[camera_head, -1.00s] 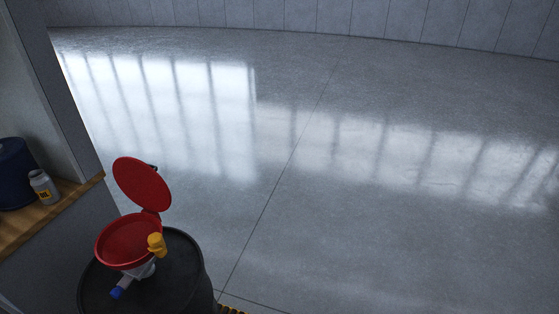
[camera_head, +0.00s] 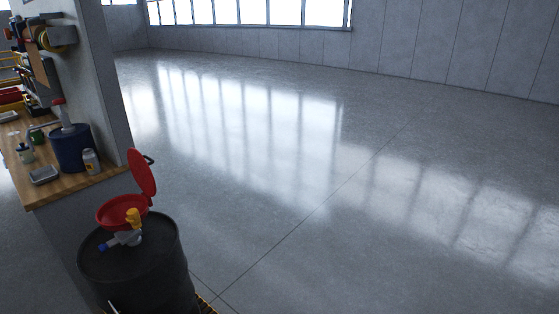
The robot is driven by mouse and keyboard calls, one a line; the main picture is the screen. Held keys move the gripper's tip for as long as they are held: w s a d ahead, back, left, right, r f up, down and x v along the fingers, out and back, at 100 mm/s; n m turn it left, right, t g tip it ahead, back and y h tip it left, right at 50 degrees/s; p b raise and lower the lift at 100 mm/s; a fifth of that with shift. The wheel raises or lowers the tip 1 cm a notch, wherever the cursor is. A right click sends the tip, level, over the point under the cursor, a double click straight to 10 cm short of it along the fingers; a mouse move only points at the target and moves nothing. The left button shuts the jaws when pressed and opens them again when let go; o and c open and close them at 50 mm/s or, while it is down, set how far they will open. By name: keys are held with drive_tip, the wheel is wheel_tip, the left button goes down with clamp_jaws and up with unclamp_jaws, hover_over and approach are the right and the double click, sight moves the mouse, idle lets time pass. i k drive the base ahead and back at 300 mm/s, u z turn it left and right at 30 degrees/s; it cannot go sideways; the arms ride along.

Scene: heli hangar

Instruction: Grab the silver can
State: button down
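A small silver-grey can-like container (camera_head: 91,161) with a yellow label stands upright on the wooden worktop (camera_head: 75,192) at the left. It is near the worktop's right end, beside a dark blue drum-shaped container (camera_head: 70,150). A flat grey tin or tray (camera_head: 43,175) lies in front of them. I cannot tell for sure which one is the silver can. My gripper is not in view.
A black drum (camera_head: 140,270) with a red funnel (camera_head: 122,211) and its raised red lid (camera_head: 141,173) stands in front of the worktop's right end. A wall panel rises behind the worktop. The floor (camera_head: 330,230) to the right is clear.

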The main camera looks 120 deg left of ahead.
sight(93, 167)
drive_tip(key=u, duration=3.15)
drive_tip(key=i, duration=3.55)
drive_tip(key=u, duration=3.85)
drive_tip(key=i, duration=0.35)
drive_tip(key=z, duration=0.3)
